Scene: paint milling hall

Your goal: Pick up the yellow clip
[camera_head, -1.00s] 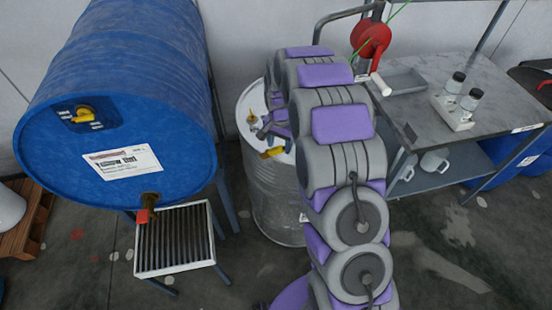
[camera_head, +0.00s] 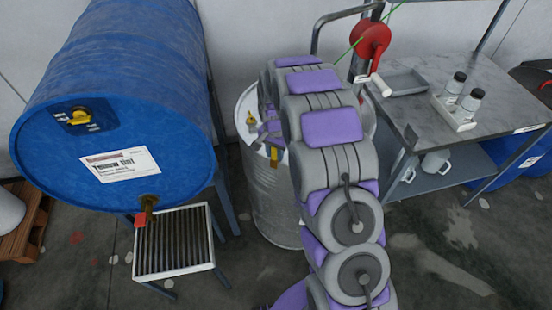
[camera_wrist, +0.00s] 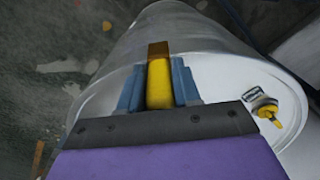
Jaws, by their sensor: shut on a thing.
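The yellow clip (camera_wrist: 159,84) is held between the two blue-grey fingers of my gripper (camera_wrist: 157,66) in the wrist view. Its far end is brown. In the head view a small yellow part of the clip (camera_head: 273,158) shows below my gripper (camera_head: 269,135), over the white top of the steel drum (camera_head: 283,205). My gripper is shut on the clip. I cannot tell whether the clip still touches the drum top. My arm hides part of the drum.
Another yellow piece with a label (camera_wrist: 267,109) is on the drum top. A blue drum (camera_head: 120,110) lies on a stand at left, above a slatted grate (camera_head: 174,243). A metal table (camera_head: 425,115) at right holds a grey tray (camera_head: 402,82) and two bottles in a white holder (camera_head: 455,115).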

